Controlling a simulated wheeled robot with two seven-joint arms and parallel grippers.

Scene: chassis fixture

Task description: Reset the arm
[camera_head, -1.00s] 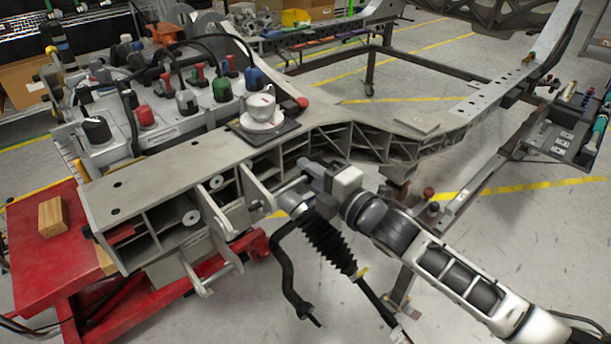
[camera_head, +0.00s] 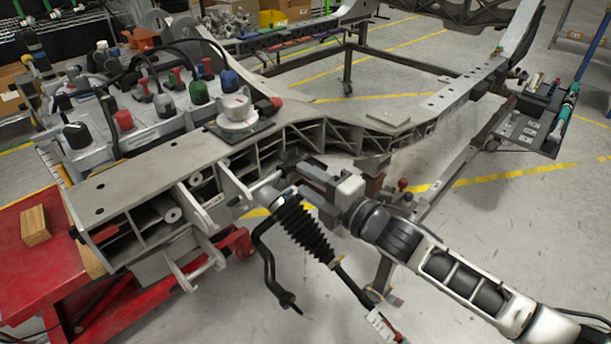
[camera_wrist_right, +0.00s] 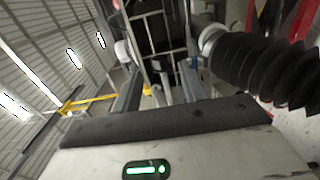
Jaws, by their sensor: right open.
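My right arm comes in from the lower right of the head view. Its right gripper (camera_head: 305,187) is open beside the grey chassis frame (camera_head: 130,180), near the inner end of a black ribbed boot on a rod (camera_head: 300,230). Nothing shows held between the fingers. In the right wrist view the two fingers (camera_wrist_right: 160,92) stand apart, with the ribbed boot (camera_wrist_right: 265,70) close on the right. I cannot tell whether the gripper touches it. My left gripper is not in view.
A red cart (camera_head: 40,265) with a wooden block (camera_head: 35,225) stands at the left. A white knob-like part (camera_head: 237,110) sits on the chassis. A grey bench with coloured fittings (camera_head: 140,115) is behind it. Open floor (camera_head: 490,260) lies at the right.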

